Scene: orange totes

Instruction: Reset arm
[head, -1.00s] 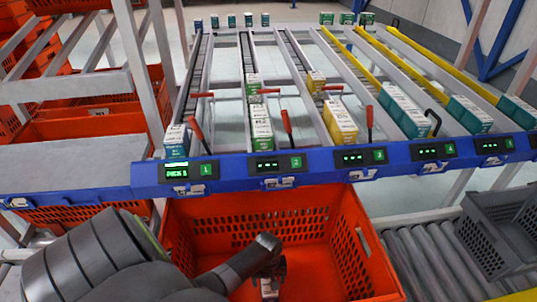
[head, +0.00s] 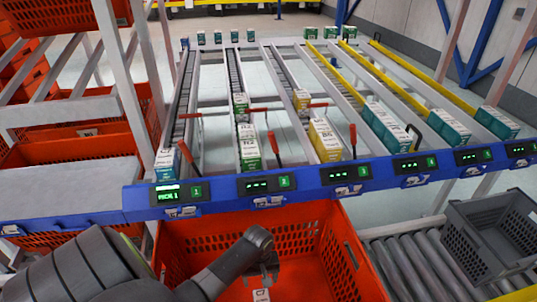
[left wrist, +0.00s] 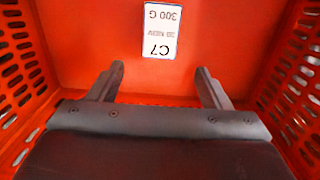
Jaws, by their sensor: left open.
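My left arm comes in from the lower left in the head view, and its gripper (head: 263,273) is inside the orange tote (head: 338,262) below the blue rail. In the left wrist view the gripper's two fingers (left wrist: 160,72) are wide apart with nothing between them. A small white item marked C7, 300 G (left wrist: 161,30) lies on the tote floor, beyond the fingertips and apart from them. It also shows at the bottom edge of the head view (head: 261,295), partly cut off. My right gripper is not in view.
A blue rail (head: 300,184) with lit displays crosses above the tote. Behind it are sloping lanes with several boxes, such as a yellow one (head: 325,141), and red levers. A grey crate (head: 497,240) stands on rollers (head: 408,262) at the right. Metal posts stand at the left.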

